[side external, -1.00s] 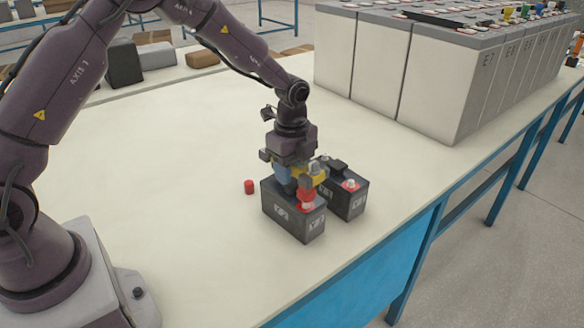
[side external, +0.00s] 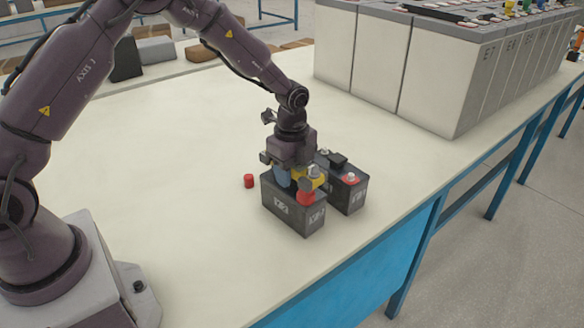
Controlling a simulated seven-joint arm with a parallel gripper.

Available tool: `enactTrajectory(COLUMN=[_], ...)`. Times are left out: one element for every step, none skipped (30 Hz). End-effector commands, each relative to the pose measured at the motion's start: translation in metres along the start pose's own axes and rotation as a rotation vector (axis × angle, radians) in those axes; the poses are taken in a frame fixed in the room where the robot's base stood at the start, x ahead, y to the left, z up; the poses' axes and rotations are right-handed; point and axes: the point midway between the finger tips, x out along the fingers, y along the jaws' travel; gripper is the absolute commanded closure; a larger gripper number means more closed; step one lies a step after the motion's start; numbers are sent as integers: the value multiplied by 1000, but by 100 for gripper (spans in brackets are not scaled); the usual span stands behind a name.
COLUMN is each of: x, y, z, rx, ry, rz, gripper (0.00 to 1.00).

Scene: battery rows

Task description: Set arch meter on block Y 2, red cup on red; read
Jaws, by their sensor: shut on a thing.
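My gripper (side external: 292,170) points down over the nearer black battery block (side external: 285,213) and is shut on the arch meter (side external: 316,183). Yellow and blue parts of the meter show around the fingers. Its red cup (side external: 306,198) is low at the block's right front end, over where the red terminal is. The terminal is hidden under it, so I cannot tell how fully it is seated. The meter's other foot and its display are hidden. White labels on the block are too small to read surely.
A second black block (side external: 346,195) stands close behind on the right, with a red-ringed post and a black cap on top. A loose red cap (side external: 249,181) lies left of the blocks. Tall grey cells (side external: 430,85) fill the back right. The table left is clear.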

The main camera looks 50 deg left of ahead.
Motion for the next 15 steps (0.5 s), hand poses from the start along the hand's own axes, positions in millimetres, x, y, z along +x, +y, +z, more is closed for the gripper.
enactTrajectory(x=[0, 0, 0, 0, 0, 0, 0, 0, 0, 0, 1, 1, 0, -1, -4], y=[0, 0, 0, 0, 0, 0, 0, 0, 0, 0, 0, 0, 0, 0, 0], z=[0, 0, 0, 0, 0, 0, 0, 0, 0, 0, 0, 0, 0, 0, 0], rx=[0, 0, 0, 0, 0, 0, 0, 0, 0, 0, 0, 0, 0, 0, 0], ry=[0, 0, 0, 0, 0, 0, 0, 0, 0, 0, 0, 0, 0, 0, 0], rz=[-2, -2, -2, -2, -2, -1, -1, -1, -1, -1, 1, 1, 0, 0, -1], gripper=[55, 49, 39, 32, 28, 28, 28, 28, 28, 28, 28, 28, 28, 28, 28])
